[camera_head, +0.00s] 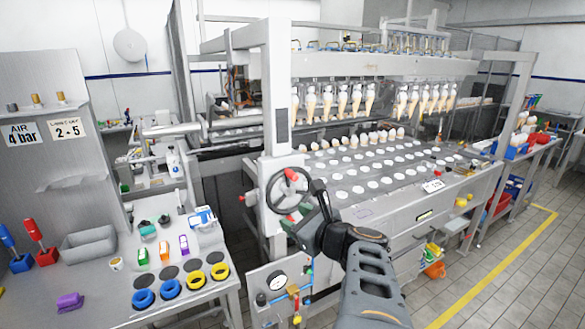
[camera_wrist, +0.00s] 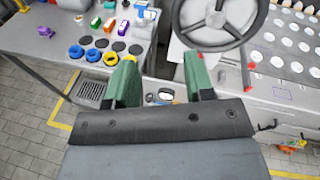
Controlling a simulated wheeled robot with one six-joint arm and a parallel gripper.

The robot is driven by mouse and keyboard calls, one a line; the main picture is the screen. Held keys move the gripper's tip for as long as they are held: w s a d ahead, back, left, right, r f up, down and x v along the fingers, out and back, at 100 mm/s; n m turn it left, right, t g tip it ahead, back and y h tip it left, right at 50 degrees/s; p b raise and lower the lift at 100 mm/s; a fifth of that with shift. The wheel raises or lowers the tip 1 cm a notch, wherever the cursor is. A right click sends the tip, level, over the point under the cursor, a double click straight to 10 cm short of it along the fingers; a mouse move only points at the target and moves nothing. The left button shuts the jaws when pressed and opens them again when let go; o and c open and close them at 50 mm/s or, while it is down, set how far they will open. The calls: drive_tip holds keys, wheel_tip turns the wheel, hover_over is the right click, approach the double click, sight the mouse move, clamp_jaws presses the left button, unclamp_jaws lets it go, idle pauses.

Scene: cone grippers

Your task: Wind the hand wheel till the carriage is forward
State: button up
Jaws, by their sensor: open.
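The dark hand wheel (camera_head: 269,190), with spokes and a red knob (camera_head: 291,174), is on the front left of the machine. In the wrist view the wheel (camera_wrist: 217,18) shows at the top, cut by the frame edge, beyond the right finger. My gripper (camera_head: 301,208) is beside the wheel's lower right in the head view. In the wrist view its green fingers are apart, with nothing held between them (camera_wrist: 161,82). Whether a finger touches the wheel I cannot tell. A beam with hanging cones (camera_head: 372,66) spans the machine; which part is the carriage is unclear.
The holed plate (camera_head: 385,190) lies to the right of the wheel, several holes holding cones. A side table (camera_head: 100,300) at left carries blue and yellow rings and coloured blocks. A gauge and valves (camera_head: 277,281) sit below the wheel. Tiled floor at right is open.

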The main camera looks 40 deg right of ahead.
sight(296, 179)
drive_tip(key=d+r+m+t+h, duration=0.2)
drive_tip(key=d+r+m+h, duration=0.1)
drive_tip(key=d+r+m, duration=0.15)
drive_tip(key=shift+m, duration=0.35)
drive_tip(key=w+d+p, duration=0.1)
drive_tip(key=w, duration=0.6)
drive_tip(key=w+d+p, duration=0.1)
drive_tip(key=w, duration=0.3)
drive_tip(key=shift+w+d+f+p, duration=0.25)
drive_tip(key=shift+w+d+p, duration=0.05)
drive_tip(key=shift+w+d, duration=0.05)
drive_tip(key=shift+c, duration=0.4)
clamp_jaws()
